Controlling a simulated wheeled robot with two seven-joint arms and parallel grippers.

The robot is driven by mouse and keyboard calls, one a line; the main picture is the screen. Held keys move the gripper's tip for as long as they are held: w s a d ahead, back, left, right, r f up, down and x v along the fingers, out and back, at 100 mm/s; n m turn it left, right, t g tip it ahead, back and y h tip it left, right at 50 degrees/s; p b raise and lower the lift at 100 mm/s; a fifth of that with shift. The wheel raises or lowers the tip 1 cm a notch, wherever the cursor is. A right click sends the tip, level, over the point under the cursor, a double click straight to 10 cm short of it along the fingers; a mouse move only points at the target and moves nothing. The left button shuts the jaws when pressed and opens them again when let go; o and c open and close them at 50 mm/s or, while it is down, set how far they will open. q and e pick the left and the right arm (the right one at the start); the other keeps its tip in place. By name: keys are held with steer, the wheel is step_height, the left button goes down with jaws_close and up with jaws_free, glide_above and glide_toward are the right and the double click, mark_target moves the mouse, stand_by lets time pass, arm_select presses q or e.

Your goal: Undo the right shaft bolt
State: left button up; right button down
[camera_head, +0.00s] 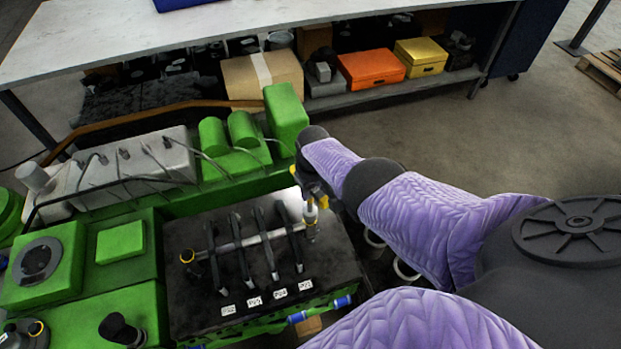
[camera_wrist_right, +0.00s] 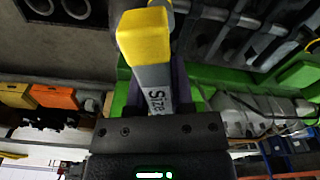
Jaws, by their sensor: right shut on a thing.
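My right gripper (camera_head: 312,188) is at the right end of the rocker shaft (camera_head: 243,243), partly hidden by my own arm. In the right wrist view the gripper (camera_wrist_right: 154,88) is shut on a grey tool (camera_wrist_right: 155,76) with a yellow end (camera_wrist_right: 144,34) and the word "Size" on its side. In the head view the tool's lower part (camera_head: 311,212) stands roughly upright over the right shaft end. The right shaft bolt is hidden or too small to make out there. My left gripper is not in view.
The shaft carries several dark rocker arms on a black block (camera_head: 190,305) with white labels. Green engine parts (camera_head: 287,112) stand close behind and left. A shelf with a cardboard box (camera_head: 262,78), an orange box (camera_head: 371,69) and a yellow box (camera_head: 420,57) is at the back.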

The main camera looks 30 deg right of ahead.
steer(key=m, duration=0.3)
steer(key=shift+m, duration=0.3)
steer(key=shift+a+p, duration=0.1)
steer(key=shift+p, duration=0.2)
